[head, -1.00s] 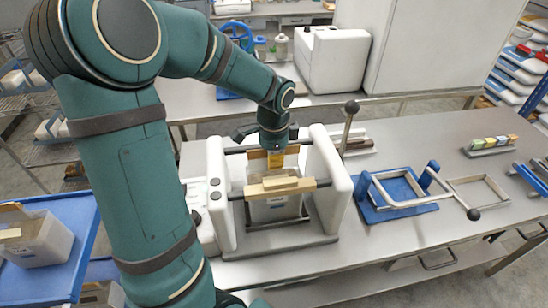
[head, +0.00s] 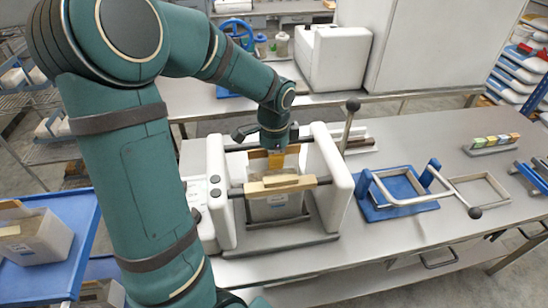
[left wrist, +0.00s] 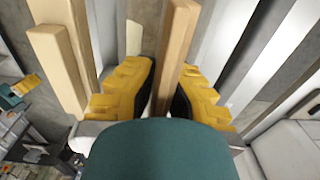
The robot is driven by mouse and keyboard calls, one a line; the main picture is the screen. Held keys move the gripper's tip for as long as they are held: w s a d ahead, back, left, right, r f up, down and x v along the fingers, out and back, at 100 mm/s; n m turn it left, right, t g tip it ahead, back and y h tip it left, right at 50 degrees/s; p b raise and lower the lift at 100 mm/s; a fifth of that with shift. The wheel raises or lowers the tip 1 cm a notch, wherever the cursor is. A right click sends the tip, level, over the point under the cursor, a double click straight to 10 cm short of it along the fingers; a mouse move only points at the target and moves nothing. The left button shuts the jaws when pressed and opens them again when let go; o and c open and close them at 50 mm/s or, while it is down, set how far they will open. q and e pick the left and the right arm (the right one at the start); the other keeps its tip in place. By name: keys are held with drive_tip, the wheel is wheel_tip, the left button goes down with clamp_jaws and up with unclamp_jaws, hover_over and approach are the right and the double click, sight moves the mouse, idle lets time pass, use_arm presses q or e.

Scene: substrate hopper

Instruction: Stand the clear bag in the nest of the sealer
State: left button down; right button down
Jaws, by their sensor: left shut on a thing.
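The clear bag (head: 274,208) is a translucent pouch with a small blue label and a brown top strip. In the head view it stands roughly upright between the white side walls of the sealer (head: 340,185), behind its front wooden bar. My left gripper (head: 277,162) reaches down between these walls from behind. In the left wrist view its yellow fingers (left wrist: 168,95) are shut on the tan strip (left wrist: 177,50) at the bag's top. The bag's bottom edge is partly hidden, so I cannot tell whether it rests on the nest. My right gripper is not in view.
The sealer's lever (head: 347,125) stands up at its right. A blue fixture with a metal frame (head: 400,195) sits further right.

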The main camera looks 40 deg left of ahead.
use_arm(q)
drive_tip(key=c, duration=1.3)
unclamp_jaws()
drive_tip(key=shift+o, duration=0.5)
drive_tip(key=shift+s, duration=0.1)
wheel_tip(320, 180, up, 12)
drive_tip(key=shift+d+r, duration=0.1)
